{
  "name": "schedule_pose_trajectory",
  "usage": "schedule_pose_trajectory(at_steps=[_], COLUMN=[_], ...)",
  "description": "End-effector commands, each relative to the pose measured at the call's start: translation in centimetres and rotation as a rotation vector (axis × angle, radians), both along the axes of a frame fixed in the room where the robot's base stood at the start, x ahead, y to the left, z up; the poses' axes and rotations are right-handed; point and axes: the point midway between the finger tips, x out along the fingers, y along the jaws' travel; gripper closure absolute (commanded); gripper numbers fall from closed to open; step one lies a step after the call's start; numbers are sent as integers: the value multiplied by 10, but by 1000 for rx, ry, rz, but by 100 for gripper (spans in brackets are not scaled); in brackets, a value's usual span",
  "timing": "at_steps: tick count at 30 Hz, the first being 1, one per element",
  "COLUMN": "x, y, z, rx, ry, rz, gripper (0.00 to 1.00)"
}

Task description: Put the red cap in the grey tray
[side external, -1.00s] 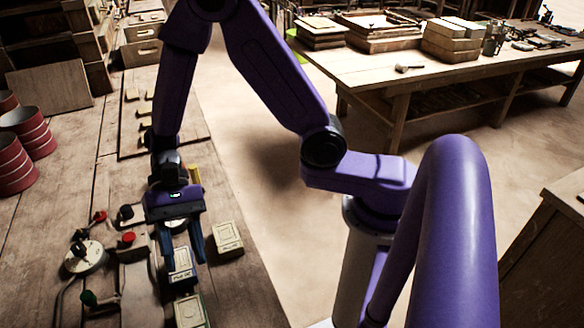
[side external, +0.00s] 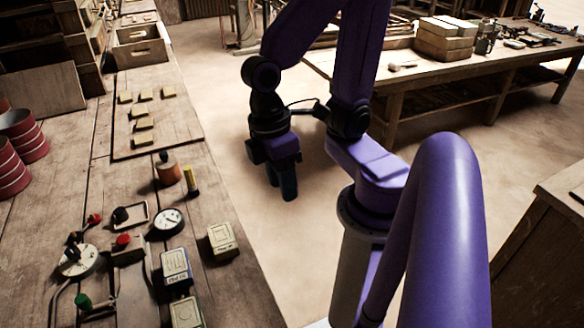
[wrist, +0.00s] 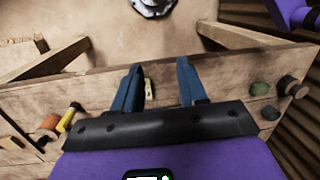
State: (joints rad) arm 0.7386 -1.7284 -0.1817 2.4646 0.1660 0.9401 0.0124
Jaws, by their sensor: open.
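Two red pieces lie left on the workbench in the side view: a round red cap (side external: 123,240) on top of a grey block, and a smaller red knob (side external: 94,219) by the round dial-like base. Which is the task's cap I cannot fully tell. A small shallow tray with a dark grey rim (side external: 146,222) lies just behind the round red cap. A black knob (side external: 120,214) overlaps its left side. My gripper (side external: 281,190) hangs right of the bench, over the floor, far from both. In the wrist view its blue fingers (wrist: 160,85) are apart and empty.
A round white gauge (side external: 168,221), an orange-brown cylinder (side external: 168,170), a yellow stick (side external: 190,180) and pale tile blocks (side external: 222,240) stand on the bench. A green knob (side external: 83,301) is at the front left.

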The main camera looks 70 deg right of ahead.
Motion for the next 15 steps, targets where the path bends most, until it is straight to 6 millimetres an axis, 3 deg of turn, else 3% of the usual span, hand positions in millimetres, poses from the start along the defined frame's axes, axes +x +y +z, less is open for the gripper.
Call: schedule_pose_trajectory(at_steps=[6, 15], x=[-10, -12], y=[-18, -21], z=[10, 12], rx=[27, 32], ry=[-135, -171], rz=[175, 225], gripper=[58, 56])
